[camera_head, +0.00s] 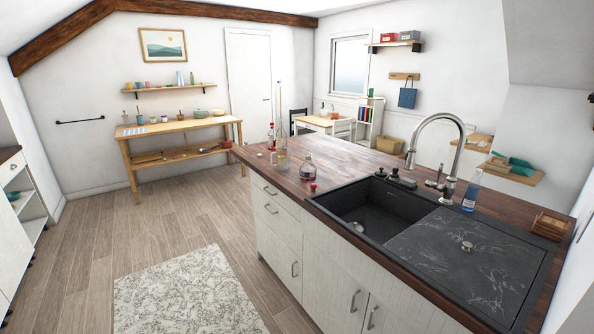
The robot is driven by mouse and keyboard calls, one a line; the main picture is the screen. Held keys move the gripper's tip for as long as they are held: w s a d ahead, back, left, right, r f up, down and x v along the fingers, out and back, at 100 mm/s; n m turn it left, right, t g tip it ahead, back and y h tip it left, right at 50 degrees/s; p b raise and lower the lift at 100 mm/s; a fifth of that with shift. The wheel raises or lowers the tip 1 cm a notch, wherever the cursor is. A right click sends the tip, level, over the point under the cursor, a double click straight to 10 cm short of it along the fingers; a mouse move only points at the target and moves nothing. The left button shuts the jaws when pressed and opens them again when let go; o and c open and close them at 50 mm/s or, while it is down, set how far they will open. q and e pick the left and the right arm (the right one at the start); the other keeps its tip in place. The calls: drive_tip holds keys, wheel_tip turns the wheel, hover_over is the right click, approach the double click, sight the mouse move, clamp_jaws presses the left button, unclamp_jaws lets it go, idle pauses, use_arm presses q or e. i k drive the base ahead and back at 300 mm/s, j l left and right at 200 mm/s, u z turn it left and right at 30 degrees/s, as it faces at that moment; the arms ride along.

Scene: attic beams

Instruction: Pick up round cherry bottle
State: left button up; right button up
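A small round-bodied glass bottle (308,172) with a dark neck and some reddish colour stands on the wooden counter, left of the sink; it looks like the round cherry bottle. A small red object (312,187) is just in front of it, too small to make out. Neither of my grippers is in view.
The dark sink (375,208) with a tall curved faucet (440,120) fills the counter to the right. Wooden floor and a patterned rug (185,292) lie in front of the white cabinets (310,255).

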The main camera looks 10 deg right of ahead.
sight(307, 170)
drive_tip(key=i+z, duration=0.5)
drive_tip(key=i+j+z, duration=0.3)
drive_tip(key=i+z, duration=0.15)
drive_tip(key=i+j+z, duration=0.5)
drive_tip(key=l, duration=0.1)
